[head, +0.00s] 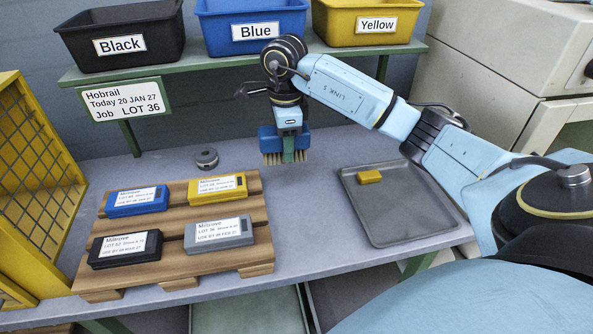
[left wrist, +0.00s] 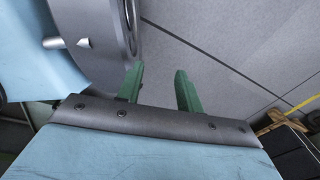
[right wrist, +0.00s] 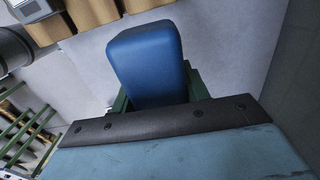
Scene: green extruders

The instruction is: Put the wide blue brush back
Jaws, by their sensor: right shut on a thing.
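The wide blue brush (head: 269,141) has a blue body and pale bristles pointing down. My right gripper (head: 288,154) is shut on it and holds it over the bench, between the pallet and the grey tray. In the right wrist view the brush's blue body (right wrist: 147,62) fills the space between the green fingers (right wrist: 155,95). I cannot tell whether the bristles touch the bench. My left gripper (left wrist: 160,88) shows only in the left wrist view; its green fingers are apart with nothing between them.
A wooden pallet (head: 183,222) holds blue, yellow, black and grey labelled cases. A grey tray (head: 400,232) with a small yellow block (head: 370,177) lies at right. A dark ring (head: 207,158) lies behind the pallet. Black (head: 118,62), blue (head: 212,35) and yellow (head: 335,35) bins stand on the shelf above.

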